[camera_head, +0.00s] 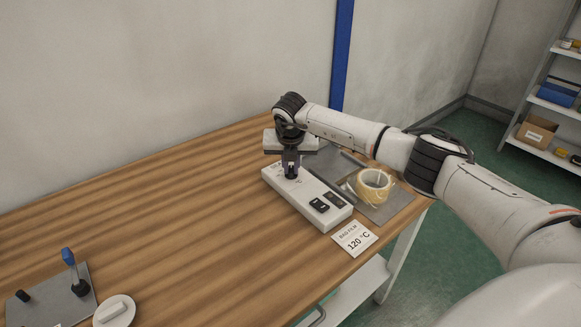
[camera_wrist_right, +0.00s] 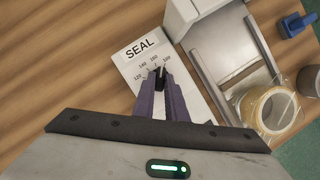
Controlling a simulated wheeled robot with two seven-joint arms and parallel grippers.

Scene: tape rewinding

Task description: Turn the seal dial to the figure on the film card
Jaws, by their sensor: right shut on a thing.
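The white seal unit (camera_head: 285,190) lies on the wooden table, with two dark panels near its front end. In the right wrist view its face (camera_wrist_right: 128,62) reads SEAL, with figures in an arc around the dark seal dial (camera_wrist_right: 161,76). My right gripper (camera_head: 291,172) points down over the unit and is shut on the dial; its purple fingers (camera_wrist_right: 160,92) show on either side. I cannot tell which figure the dial points to. The film card (camera_head: 355,238) lies at the table's front edge and reads 120 °C. My left gripper is not in view.
A yellowish roll (camera_head: 373,184) sits on a grey plate right of the unit. A grey plate with a blue-handled lever (camera_head: 69,257) and a white round piece (camera_head: 114,311) are at front left. The table's middle is clear.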

